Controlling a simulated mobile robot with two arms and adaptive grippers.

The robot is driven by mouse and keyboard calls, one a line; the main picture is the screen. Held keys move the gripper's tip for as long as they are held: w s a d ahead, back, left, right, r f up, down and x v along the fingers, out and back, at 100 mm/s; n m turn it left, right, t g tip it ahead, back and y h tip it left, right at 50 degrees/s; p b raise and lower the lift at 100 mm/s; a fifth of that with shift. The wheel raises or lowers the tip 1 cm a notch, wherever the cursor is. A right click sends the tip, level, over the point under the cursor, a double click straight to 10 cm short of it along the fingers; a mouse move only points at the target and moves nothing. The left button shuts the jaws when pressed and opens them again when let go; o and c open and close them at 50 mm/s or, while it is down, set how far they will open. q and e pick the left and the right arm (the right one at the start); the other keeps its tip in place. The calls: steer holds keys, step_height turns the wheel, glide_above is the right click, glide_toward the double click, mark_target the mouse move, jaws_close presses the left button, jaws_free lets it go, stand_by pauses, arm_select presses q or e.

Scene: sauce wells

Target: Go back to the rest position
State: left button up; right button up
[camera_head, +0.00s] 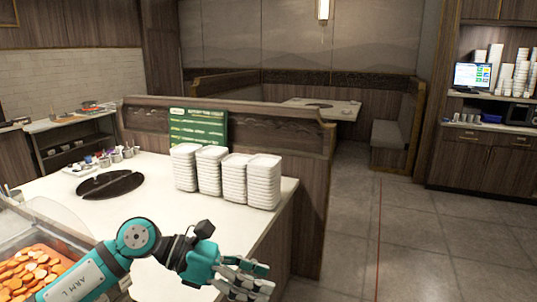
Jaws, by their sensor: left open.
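My left arm comes in from the lower left, teal and dark grey, marked "ARM L". Its left gripper (245,279) is over the front right of the white counter (148,205), near the counter's edge. Its fingers point right and are open, with nothing seen between them. My right gripper does not show in the head view.
Stacks of white dishes (228,172) stand at the counter's back right, before a green menu board (199,127). A dark round lid (110,184) lies left of them. A glass-sided food case (40,255) is at lower left. Open floor (430,245) lies to the right.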

arm_select(q)
step_height(320, 180, up, 8)
steer(key=d+n+t+h, duration=0.2)
steer(key=n+t+h, duration=0.65)
steer(key=n, duration=0.45)
steer(key=w+a+f+n+t+y, duration=0.2)
steer(key=a+f+n+t+y, duration=0.2)
steer(key=a+n+t+y, duration=0.5)
steer(key=w+a+f+n+t+y, duration=0.25)
steer(key=f+n+y, duration=0.35)
steer(key=n, duration=0.8)
steer(key=s+a+f+n+g+y, duration=0.35)
steer(key=a+f+n+y, duration=0.2)
steer(key=f, duration=0.35)
steer(key=s+a+f+n+g+y, duration=0.15)
steer(key=s+f+n+g, duration=0.35)
steer(key=s+f, duration=0.55)
steer(key=s+a+f+n+g, duration=0.25)
steer(key=s+f+g, duration=0.55)
steer(key=s, duration=0.5)
step_height(320, 180, down, 28)
steer(key=s+g, duration=0.1)
steer(key=s, duration=0.2)
steer(key=s+a+f+g, duration=0.1)
steer(key=s+a+f, duration=0.1)
steer(key=s+f, duration=1.2)
steer(key=shift+s+f, duration=0.15)
steer(key=shift+s, duration=0.5)
